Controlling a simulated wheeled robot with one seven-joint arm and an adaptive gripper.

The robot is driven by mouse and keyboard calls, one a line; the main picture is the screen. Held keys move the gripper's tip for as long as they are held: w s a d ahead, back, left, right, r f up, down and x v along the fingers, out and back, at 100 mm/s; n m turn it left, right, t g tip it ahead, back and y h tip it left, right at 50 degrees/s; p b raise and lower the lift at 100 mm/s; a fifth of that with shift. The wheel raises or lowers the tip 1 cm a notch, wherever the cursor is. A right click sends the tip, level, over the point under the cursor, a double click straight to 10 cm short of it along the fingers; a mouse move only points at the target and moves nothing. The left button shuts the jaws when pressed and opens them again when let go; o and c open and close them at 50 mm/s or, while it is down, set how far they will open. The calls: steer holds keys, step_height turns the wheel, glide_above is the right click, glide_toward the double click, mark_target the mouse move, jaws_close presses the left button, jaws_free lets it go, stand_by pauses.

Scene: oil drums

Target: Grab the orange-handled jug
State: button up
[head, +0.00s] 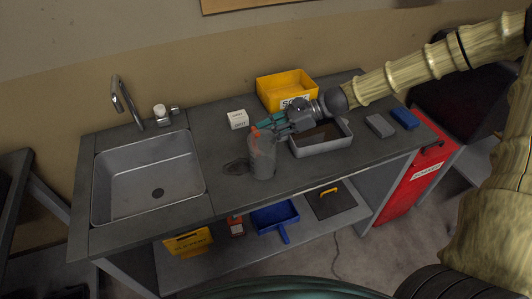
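A grey jug (262,159) stands upright on the dark worktop (222,197), right of the sink. A small orange part shows at its top left, which looks like its handle or spout. My gripper (268,127), with teal fingers, reaches in from the right, and its fingertips are at the jug's upper part. The fingers overlap the jug's top in the head view, so I cannot tell if they touch it or how far apart they are. The side of the jug behind the fingers is hidden.
A metal tray (330,147) sits under my gripper, with a yellow bin (287,90) behind. A white box (237,120) is behind the jug. Grey (380,126) and blue (404,117) blocks lie at right. The sink (148,180) and faucet (127,103) are left. A dark stain lies beside the jug.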

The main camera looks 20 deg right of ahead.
steer(key=shift+w+a+f, duration=0.1)
steer(key=shift+a+f, duration=0.25)
steer(key=shift+a, duration=0.1)
steer(key=shift+p+x, duration=0.55)
steer(key=shift+x, duration=1)
jaws_close()
